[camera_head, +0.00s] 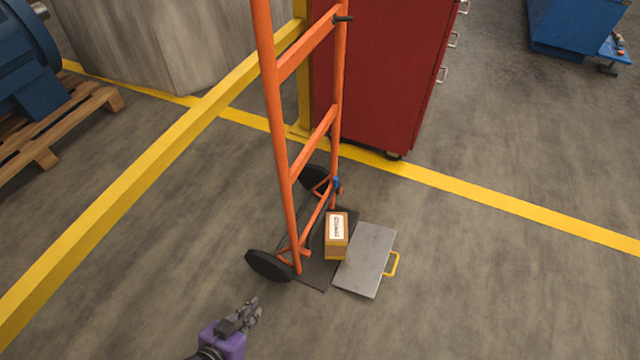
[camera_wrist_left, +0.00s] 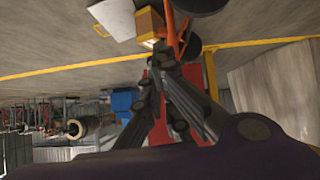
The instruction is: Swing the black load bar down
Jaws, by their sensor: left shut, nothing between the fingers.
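An orange hand truck (camera_head: 285,130) stands upright with two black wheels (camera_head: 268,265). A dark flat plate (camera_head: 315,272) lies at its foot on the floor. A small brown box (camera_head: 337,235) with a white label stands on this plate. I cannot tell for sure which part is the black load bar. My left gripper (camera_head: 253,306), on a purple wrist, is shut and empty. It is in front of the near wheel, apart from the truck. In the left wrist view its fingers (camera_wrist_left: 160,62) point toward the truck and the box (camera_wrist_left: 150,25). My right gripper is not in view.
A grey panel with a yellow handle (camera_head: 368,262) lies right of the box. A blue machine on a pallet (camera_head: 45,130) is far left. The floor at the front right is clear.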

